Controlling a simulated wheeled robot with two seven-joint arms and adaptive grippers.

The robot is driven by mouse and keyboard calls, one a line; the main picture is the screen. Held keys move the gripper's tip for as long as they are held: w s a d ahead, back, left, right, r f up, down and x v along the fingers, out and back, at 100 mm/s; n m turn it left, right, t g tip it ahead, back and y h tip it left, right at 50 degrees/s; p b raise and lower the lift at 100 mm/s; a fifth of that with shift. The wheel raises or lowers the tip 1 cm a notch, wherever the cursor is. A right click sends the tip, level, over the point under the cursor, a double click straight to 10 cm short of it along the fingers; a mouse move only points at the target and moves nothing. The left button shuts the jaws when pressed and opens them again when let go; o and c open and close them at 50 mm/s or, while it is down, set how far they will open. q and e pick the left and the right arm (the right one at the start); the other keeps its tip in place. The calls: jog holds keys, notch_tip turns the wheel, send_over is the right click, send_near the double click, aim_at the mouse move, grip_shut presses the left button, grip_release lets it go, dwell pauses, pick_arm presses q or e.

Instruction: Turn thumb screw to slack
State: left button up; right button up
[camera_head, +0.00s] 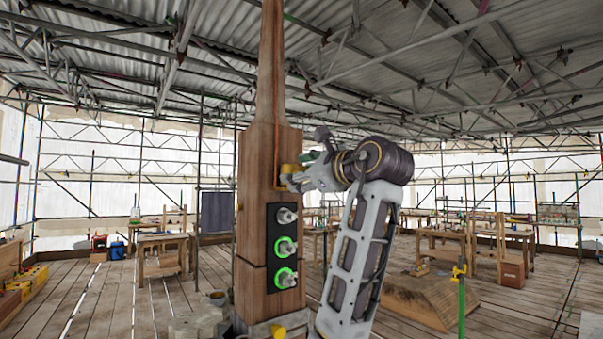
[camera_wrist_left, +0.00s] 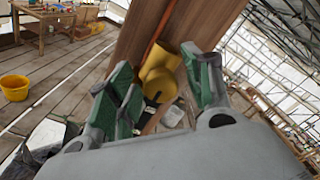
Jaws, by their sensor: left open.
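The wooden spire (camera_head: 260,200) stands upright in the head view, with a copper-coloured strip running down it. A yellow fitting (camera_head: 290,169), which looks like the thumb screw, sits on the strip, partly hidden by my left gripper (camera_head: 300,176). In the left wrist view the yellow fitting (camera_wrist_left: 160,72) shows a cylinder and a rounded part. My left gripper's green-padded fingers (camera_wrist_left: 162,68) are open on either side of it. I cannot tell whether they touch it. My right gripper is not in view.
Below the gripper, a black panel (camera_head: 271,263) on the spire carries three knobs, two with green glowing rings. A yellow piece (camera_head: 279,331) shows at the spire's foot. A wooden block (camera_head: 425,298) lies right. Workbenches (camera_head: 160,250) stand behind; a yellow bucket (camera_wrist_left: 15,88) is on the floor.

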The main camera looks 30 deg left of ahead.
pick_arm(q)
jog(key=shift+c, duration=0.4)
jog(key=c, duration=0.9)
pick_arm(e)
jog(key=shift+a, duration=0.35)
